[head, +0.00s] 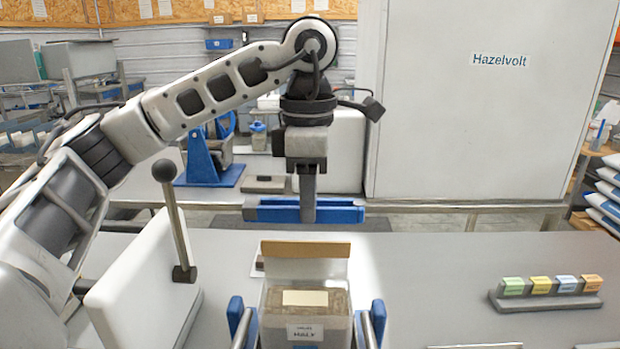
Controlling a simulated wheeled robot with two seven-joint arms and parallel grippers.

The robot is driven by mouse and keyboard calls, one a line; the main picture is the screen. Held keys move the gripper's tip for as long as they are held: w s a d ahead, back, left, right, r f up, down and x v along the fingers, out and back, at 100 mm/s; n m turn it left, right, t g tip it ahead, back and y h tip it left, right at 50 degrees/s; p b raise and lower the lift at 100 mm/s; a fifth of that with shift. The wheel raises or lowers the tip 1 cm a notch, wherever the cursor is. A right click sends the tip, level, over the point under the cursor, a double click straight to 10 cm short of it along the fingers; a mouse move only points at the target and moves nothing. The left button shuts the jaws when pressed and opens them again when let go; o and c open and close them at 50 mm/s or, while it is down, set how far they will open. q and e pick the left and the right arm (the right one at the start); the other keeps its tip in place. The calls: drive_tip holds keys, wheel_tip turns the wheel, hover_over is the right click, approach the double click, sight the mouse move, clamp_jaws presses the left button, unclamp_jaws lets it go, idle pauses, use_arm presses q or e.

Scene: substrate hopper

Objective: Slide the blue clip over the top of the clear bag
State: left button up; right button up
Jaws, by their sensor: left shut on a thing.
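The blue clip (272,212) is a long bar, held level in the air in the head view. My left gripper (307,207) points down and is shut on the clip near its middle. The clear bag (303,270) stands below and nearer to me, with brown contents and a tan strip along its top edge. The clip is apart from the bag and appears above and beyond its top. The bag's lower part is cut off by the frame edge. My right gripper is not in view.
Blue-ended side rails (236,318) flank the bag. A black-knobbed lever (176,220) stands beside a white housing (145,290) at left. A grey rack (545,300) with several coloured blocks is at right. The grey table (440,265) between is clear. A large white cabinet (480,120) stands behind.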

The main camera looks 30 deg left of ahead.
sight(310, 247)
use_arm(q)
drive_tip(key=shift+f, duration=0.8)
wheel_tip(310, 247, down, 2)
drive_tip(key=shift+b, duration=0.4)
drive_tip(key=shift+w+f+b, duration=0.1)
drive_tip(key=shift+f+b, duration=0.55)
drive_tip(key=shift+f, duration=0.05)
drive_tip(key=shift+f+b, duration=0.35)
drive_tip(key=shift+f, duration=0.25)
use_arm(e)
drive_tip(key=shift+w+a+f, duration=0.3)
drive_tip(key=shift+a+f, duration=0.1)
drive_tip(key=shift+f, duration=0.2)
use_arm(q)
drive_tip(key=shift+d, duration=0.1)
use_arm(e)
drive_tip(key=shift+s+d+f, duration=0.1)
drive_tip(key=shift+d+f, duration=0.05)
use_arm(q)
drive_tip(key=o, duration=1.6)
